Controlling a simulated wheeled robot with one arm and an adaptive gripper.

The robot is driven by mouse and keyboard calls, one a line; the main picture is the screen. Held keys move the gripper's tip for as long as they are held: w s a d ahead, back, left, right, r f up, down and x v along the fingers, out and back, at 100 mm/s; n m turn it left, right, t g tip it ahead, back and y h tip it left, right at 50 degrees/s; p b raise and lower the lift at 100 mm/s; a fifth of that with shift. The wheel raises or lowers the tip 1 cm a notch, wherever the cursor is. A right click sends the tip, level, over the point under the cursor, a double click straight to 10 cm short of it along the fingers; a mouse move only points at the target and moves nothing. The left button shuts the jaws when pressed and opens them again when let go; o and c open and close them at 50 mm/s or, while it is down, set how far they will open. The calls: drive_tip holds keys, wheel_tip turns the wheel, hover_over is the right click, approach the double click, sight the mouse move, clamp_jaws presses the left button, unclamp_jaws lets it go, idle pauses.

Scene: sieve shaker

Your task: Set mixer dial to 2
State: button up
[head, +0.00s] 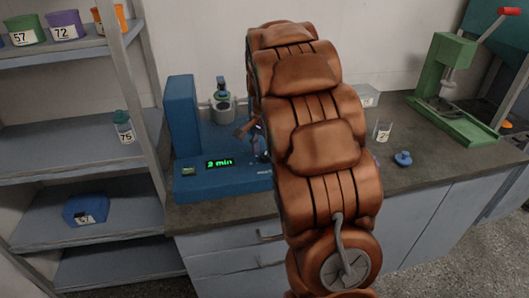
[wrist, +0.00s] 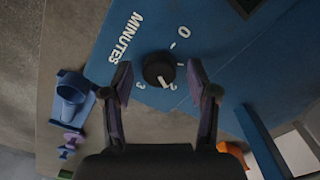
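The blue mixer (head: 183,115) stands on the counter in the head view, and its display (head: 219,163) reads "2 min". In the wrist view its black dial (wrist: 157,68) sits on the blue panel beside the word MINUTES and a ring of white numbers. The dial's white mark points towards the 2. My gripper (wrist: 159,64) is open, with one finger on each side of the dial and a visible gap on both sides. In the head view my arm hides the dial and most of my gripper.
A grey shelf (head: 70,148) with numbered containers stands at the left. A green press (head: 455,95), a small beaker (head: 383,132) and a blue knobbed object (head: 403,159) are on the counter (head: 425,158) to the right. The counter's front right is clear.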

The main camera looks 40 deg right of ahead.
sight(265, 155)
wheel_tip(265, 155, up, 12)
idle(0.9)
idle(0.3)
idle(0.4)
drive_tip(key=s+a+r+n+p, duration=0.3)
drive_tip(key=s+a+n+p, duration=0.35)
drive_tip(key=s+a, duration=0.6)
drive_tip(key=s+a+f+n+p, duration=0.1)
drive_tip(key=s+a+n, duration=0.1)
drive_tip(key=s, duration=0.4)
drive_tip(key=s+a+f+n+g+p, duration=0.1)
drive_tip(key=s+a+n+p, duration=0.1)
drive_tip(key=s, duration=0.4)
drive_tip(key=s+a+f+n+p, duration=0.2)
drive_tip(key=s+a+n, duration=0.2)
drive_tip(key=s, duration=0.2)
drive_tip(key=shift+s+a+g, duration=0.15)
drive_tip(key=shift+a+g, duration=0.15)
drive_tip(key=shift+g, duration=0.1)
